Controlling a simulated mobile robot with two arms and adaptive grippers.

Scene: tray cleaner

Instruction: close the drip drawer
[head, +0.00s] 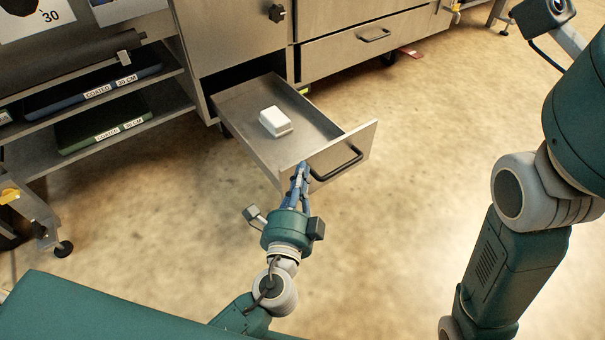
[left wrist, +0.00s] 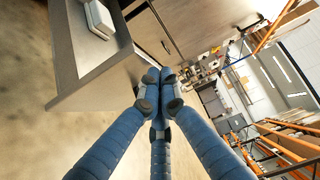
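The drip drawer (head: 232,101) is a grey metal drawer, pulled well out of the lower cabinet. Its front panel (head: 362,143) carries a black bar handle (head: 338,164). The drawer also shows at the upper left of the left wrist view (left wrist: 62,45). My left gripper (head: 302,168) is at the outer face of the front panel, by the left end of the handle. In the left wrist view its blue fingers (left wrist: 160,80) meet at the tips, with nothing seen between them. Whether they touch the panel is unclear. My right gripper is out of view.
A white block (head: 274,121) lies inside the drawer. A closed drawer (head: 340,50) is in the cabinet to the right. A shelf rack with a blue tray (head: 90,90) and a green tray (head: 103,127) stands at left. The floor in front is clear.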

